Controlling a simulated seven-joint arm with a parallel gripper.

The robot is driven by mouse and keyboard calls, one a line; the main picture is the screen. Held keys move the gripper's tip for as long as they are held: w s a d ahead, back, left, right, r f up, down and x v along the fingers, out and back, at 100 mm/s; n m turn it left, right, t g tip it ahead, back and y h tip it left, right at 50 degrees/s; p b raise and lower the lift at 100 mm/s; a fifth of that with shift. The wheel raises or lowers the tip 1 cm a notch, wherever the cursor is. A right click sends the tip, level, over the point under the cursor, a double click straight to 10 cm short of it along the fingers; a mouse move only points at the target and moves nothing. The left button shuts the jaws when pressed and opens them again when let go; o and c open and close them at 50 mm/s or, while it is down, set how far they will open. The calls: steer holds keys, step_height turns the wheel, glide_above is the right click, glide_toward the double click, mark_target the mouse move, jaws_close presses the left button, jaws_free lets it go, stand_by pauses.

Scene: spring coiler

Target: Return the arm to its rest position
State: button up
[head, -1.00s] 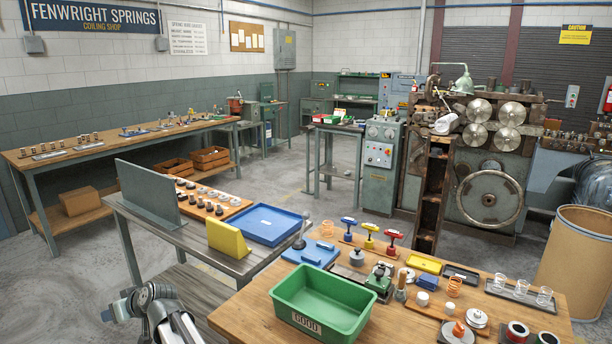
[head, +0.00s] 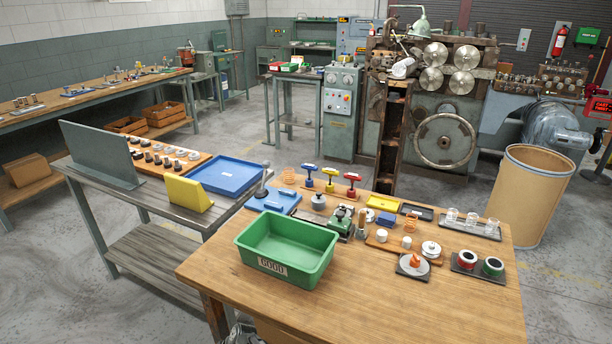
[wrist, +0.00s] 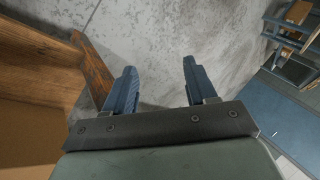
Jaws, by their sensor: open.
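My gripper (wrist: 158,88) shows in the wrist view with its two blue-grey fingers spread wide apart. Nothing is between the fingers; bare grey concrete floor (wrist: 155,40) lies beyond them. In the head view the gripper's fingers are not visible. Only a small piece of my arm shows at the bottom edge, below the front of the wooden table (head: 330,290). Wooden surfaces (wrist: 40,75) fill the left side of the wrist view, beside the left finger.
The green GOOD bin (head: 288,245) stands on the wooden table, with several small tools and parts to its right. A grey bench (head: 150,190) with a blue tray (head: 228,178) is to the left. A cardboard drum (head: 522,195) stands at the right. Open floor lies between.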

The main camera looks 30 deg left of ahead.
steer(key=w+d+f+m+h, duration=0.1)
steer(key=w+d+f+m, duration=0.15)
steer(key=d, duration=1.05)
steer(key=w+d+f+m+h, duration=0.1)
steer(key=w+d+f, duration=0.15)
steer(key=d, duration=1.05)
steer(key=w+d+f+m+h, duration=0.15)
steer(key=d+f, duration=0.25)
steer(key=d, duration=0.9)
steer(key=s+d+m+g, duration=0.1)
steer(key=s+d, duration=0.4)
steer(key=d, duration=0.5)
steer(key=s+d+r+m+h, duration=0.1)
steer(key=s+d+m, duration=0.2)
steer(key=s+d, duration=0.3)
steer(key=s+d+r+m+g+h, duration=0.1)
steer(key=s+d, duration=0.4)
steer(key=d, duration=0.9)
steer(key=shift+s+r+m+g, duration=0.25)
steer(key=shift+s+m+g, duration=0.05)
steer(key=shift+m, duration=0.2)
steer(key=shift+d, duration=0.1)
